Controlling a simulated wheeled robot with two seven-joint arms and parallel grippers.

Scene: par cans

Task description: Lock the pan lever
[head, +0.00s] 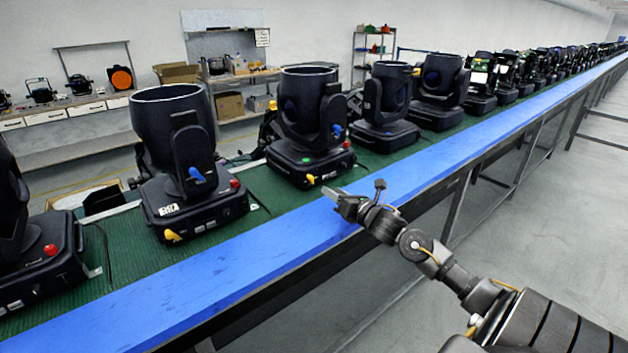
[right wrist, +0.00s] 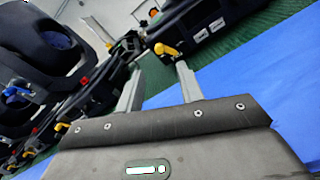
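A black moving-head light (head: 308,125) stands on the green belt, with a yellow lever (head: 310,180) at the front lower edge of its base. A blue lever (head: 337,130) is on its yoke. My right gripper (head: 338,193) is above the blue rail, just right of and in front of that yellow lever. In the right wrist view my right gripper (right wrist: 160,66) is open with its two fingers apart. A yellow lever (right wrist: 168,50) shows just beyond the fingertips, closer to the right finger; I cannot tell whether they touch. My left gripper is not in view.
A nearer light (head: 175,140) has its own yellow lever (head: 173,236) and blue lever. Several more lights line the green belt (head: 240,235) to the far right. The blue rail (head: 220,280) runs along its front and is clear. Shelves stand behind.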

